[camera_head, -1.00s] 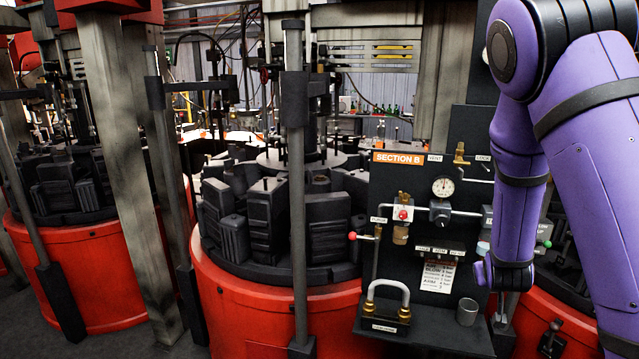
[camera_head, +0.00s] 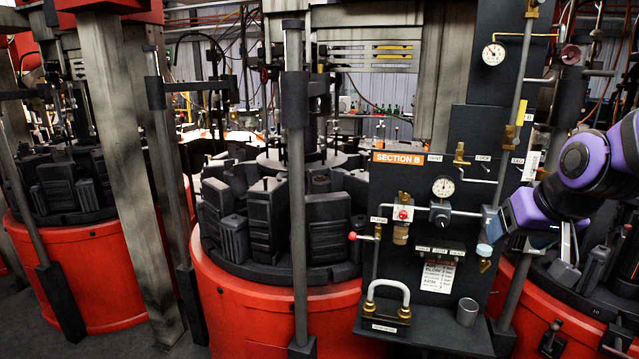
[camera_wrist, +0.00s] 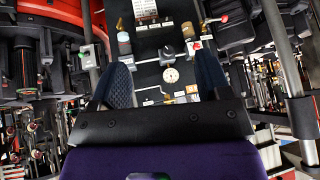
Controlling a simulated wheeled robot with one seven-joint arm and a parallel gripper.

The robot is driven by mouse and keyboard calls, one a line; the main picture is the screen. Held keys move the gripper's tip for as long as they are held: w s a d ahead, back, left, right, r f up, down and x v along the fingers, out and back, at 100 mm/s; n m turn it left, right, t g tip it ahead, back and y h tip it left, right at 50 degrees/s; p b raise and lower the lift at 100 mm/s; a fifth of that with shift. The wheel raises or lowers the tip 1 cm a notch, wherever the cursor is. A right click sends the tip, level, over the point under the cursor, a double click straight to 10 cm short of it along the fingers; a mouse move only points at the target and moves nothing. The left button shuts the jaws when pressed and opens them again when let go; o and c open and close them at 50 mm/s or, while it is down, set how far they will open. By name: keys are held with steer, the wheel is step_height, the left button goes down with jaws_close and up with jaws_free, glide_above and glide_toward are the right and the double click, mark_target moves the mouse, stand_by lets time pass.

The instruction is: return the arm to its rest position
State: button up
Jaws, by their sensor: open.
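My purple arm (camera_head: 590,165) is at the right edge in the head view, bent low beside the control panel. My gripper (camera_wrist: 162,62) shows in the wrist view with its two dark fingers spread wide apart and nothing between them. In the wrist view the panel (camera_wrist: 172,98) with its gauge appears upside down beyond the fingers, apart from them. In the head view the gripper's fingers are small and partly lost against the dark machinery, so their exact shape cannot be told there.
The dark SECTION B panel (camera_head: 395,245) carries valves, a round gauge (camera_head: 443,187), a metal cup (camera_head: 467,312) and a padlock-shaped handle (camera_head: 388,298). A red rotary mould base (camera_head: 270,310) stands left of it. Steel posts (camera_head: 298,200) rise in front.

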steer(key=s+a+r, duration=0.1)
steer(key=s+r, duration=0.2)
steer(key=s, duration=0.5)
steer(key=s+a+r+n+g, duration=0.1)
steer(key=s+r, duration=0.2)
steer(key=s, duration=0.4)
steer(key=shift+s+h, duration=0.3)
steer(key=shift+s, duration=0.1)
steer(key=shift+w+r, duration=0.1)
steer(key=shift+w, duration=0.05)
